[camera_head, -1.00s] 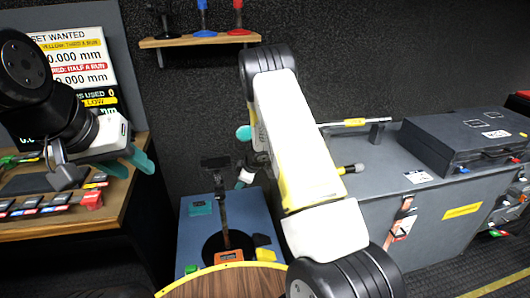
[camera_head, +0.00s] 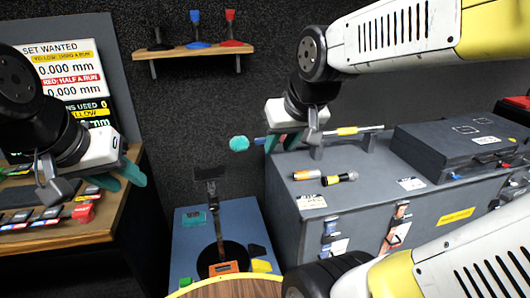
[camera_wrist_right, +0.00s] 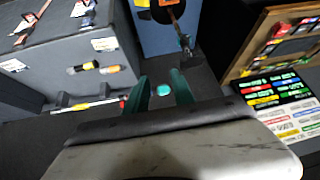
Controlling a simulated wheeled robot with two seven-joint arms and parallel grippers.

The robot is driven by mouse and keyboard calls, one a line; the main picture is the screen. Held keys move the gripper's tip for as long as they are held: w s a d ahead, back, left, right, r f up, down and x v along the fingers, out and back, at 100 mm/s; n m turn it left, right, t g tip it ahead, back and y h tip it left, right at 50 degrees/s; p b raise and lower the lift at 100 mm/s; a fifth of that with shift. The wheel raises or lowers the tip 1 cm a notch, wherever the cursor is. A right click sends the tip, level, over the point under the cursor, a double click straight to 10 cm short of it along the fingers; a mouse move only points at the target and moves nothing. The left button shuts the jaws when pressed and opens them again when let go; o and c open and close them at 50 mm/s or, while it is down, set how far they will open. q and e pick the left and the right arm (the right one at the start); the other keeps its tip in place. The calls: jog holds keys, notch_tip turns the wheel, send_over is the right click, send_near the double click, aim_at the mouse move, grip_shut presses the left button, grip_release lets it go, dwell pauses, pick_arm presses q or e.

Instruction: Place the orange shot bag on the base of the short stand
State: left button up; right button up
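The orange shot bag (camera_head: 223,267) appears to lie on the front part of that base. It also shows at the top edge of the right wrist view (camera_wrist_right: 169,3). My right gripper (camera_head: 283,142) is open and empty, above and to the right of the stand, apart from the bag. Its two teal fingers stand apart in the right wrist view (camera_wrist_right: 161,92). My left gripper (camera_head: 121,178) looks open and empty above the left desk.
A rod with a teal end (camera_head: 239,143) extends from the grey cabinet (camera_head: 345,205) near my right gripper. A black case (camera_head: 455,148) and small tools lie on top. Yellow (camera_head: 262,266) and black pieces lie beside the stand's base. A wall shelf (camera_head: 195,52) is above.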

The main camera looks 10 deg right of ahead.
jog(key=s+a+y, duration=0.1)
jog(key=s+a, duration=0.1)
jog(key=s, duration=0.4)
jog(key=shift+a, duration=0.2)
dwell(1.7)
